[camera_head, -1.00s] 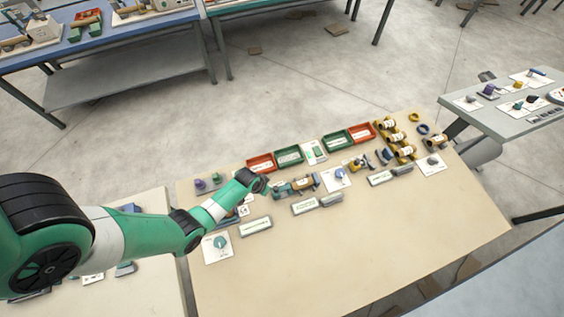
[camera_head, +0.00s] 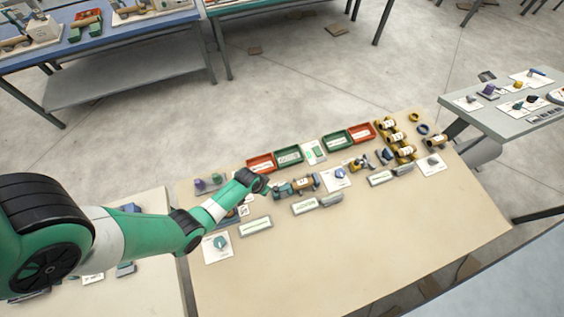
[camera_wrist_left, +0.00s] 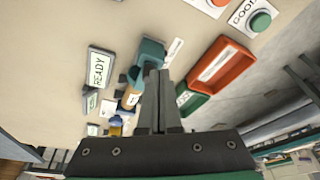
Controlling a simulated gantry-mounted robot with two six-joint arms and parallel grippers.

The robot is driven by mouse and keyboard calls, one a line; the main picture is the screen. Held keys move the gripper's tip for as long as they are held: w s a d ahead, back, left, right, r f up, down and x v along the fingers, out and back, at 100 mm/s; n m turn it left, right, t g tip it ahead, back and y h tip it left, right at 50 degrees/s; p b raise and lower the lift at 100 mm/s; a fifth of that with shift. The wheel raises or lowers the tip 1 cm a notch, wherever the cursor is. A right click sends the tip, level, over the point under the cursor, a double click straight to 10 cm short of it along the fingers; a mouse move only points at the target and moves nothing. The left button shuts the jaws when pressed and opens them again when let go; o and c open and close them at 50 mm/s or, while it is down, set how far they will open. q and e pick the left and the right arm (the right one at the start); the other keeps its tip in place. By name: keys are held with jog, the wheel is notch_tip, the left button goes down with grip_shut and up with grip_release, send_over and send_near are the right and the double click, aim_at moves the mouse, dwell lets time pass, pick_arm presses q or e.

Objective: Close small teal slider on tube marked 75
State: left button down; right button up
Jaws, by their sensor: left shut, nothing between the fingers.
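A brown tube (camera_head: 303,182) lies in a teal fixture (camera_head: 281,191) near the table's middle. The wrist view shows a teal block (camera_wrist_left: 150,52) and the labelled tube (camera_wrist_left: 131,97) beyond my fingers. The label is too small to read surely, and I cannot pick out the small slider clearly. My left gripper (camera_head: 264,187) is just left of the fixture. In the wrist view its fingers (camera_wrist_left: 158,75) are shut together and empty, overlapping the teal block's edge. I cannot tell whether they touch it. My right gripper is not in view.
Red (camera_head: 261,163) and green (camera_head: 289,155) trays line the table's back. A READY sign (camera_wrist_left: 99,67) stands near the tube. The table's front is clear.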

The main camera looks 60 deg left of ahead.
aim_at(275, 189)
pick_arm(q)
jog(key=shift+f+b, duration=2.2)
jog(key=shift+f, duration=0.1)
jog(key=shift+w+d+b, duration=0.2)
jog(key=shift+w+b, duration=0.45)
jog(key=shift+w, duration=1.25)
jog(key=shift+s, duration=0.1)
jog(key=shift+s+a+p, duration=0.1)
jog(key=shift+s+p, duration=0.3)
jog(key=shift+s, duration=0.15)
notch_tip(275, 189, up, 7)
jog(key=p, duration=0.6)
jog(key=shift+p, duration=0.35)
